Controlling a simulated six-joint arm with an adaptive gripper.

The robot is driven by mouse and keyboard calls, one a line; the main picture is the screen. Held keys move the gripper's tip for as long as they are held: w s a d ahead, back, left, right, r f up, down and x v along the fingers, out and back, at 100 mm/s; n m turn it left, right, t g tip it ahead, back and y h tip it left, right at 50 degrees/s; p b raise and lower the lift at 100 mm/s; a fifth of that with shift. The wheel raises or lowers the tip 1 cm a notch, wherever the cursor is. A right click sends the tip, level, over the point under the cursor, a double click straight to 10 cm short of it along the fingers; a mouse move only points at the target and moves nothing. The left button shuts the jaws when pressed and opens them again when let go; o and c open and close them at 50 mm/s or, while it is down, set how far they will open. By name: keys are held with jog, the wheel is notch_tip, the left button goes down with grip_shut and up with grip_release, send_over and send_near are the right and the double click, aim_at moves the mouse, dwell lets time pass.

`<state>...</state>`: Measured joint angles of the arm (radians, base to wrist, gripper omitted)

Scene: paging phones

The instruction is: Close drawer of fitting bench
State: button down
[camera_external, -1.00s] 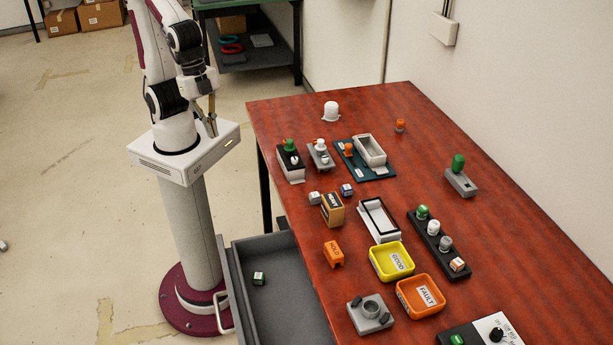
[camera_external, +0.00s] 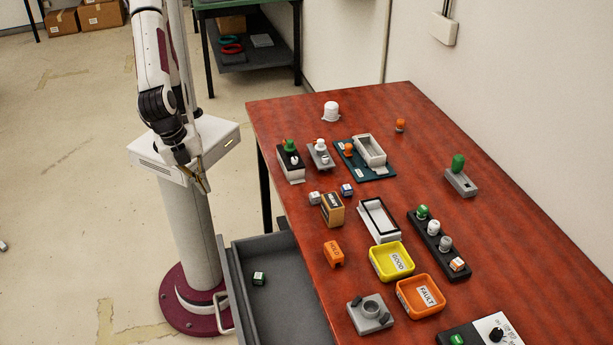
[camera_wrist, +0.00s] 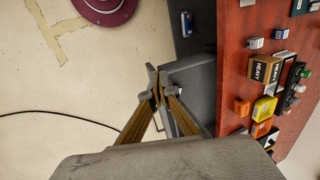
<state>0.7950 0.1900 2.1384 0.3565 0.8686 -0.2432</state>
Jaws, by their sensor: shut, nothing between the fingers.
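The fitting bench (camera_external: 292,220) has a red-brown top. Its grey drawer (camera_external: 283,262) stands pulled out from the bench's left side, with a pale bar handle (camera_external: 223,314) on its front. A small dark green and white block (camera_external: 259,278) lies inside the drawer. My gripper (camera_external: 206,188) is shut and empty, pointing down in the air above and behind the drawer, apart from it. In the wrist view my gripper (camera_wrist: 160,92) covers part of the drawer (camera_wrist: 192,82), and the handle is partly hidden behind the fingers.
The bench top holds a yellow GOOD tray (camera_external: 408,272), an orange FAULT tray (camera_external: 402,302), an orange HOLD block (camera_external: 333,254), a HEAVY box (camera_external: 333,210) and a grey fixture (camera_external: 371,314). A dark cable (camera_wrist: 60,113) shows in the wrist view.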

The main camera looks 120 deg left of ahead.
jog(key=w+d+f+m+t, duration=0.1)
jog(key=d+f+t, duration=0.1)
jog(key=d+f, duration=0.7)
jog(key=w+d+f+m+t, duration=0.15)
jog(key=d+f, duration=0.45)
jog(key=d, duration=0.6)
jog(key=w+d+r+n+t+h, duration=0.1)
jog(key=w+d+r+n+t, duration=0.1)
jog(key=w+d+n, duration=0.2)
jog(key=d, duration=0.3)
jog(key=shift+w+h, duration=0.25)
jog(key=shift+h, duration=0.05)
jog(key=shift+f+t, duration=0.15)
jog(key=shift+t, duration=0.1)
jog(key=w+a+f, duration=0.3)
jog(key=w+f, duration=0.3)
jog(key=w, duration=0.3)
jog(key=shift+a+f, duration=0.25)
jog(key=shift+f, duration=0.1)
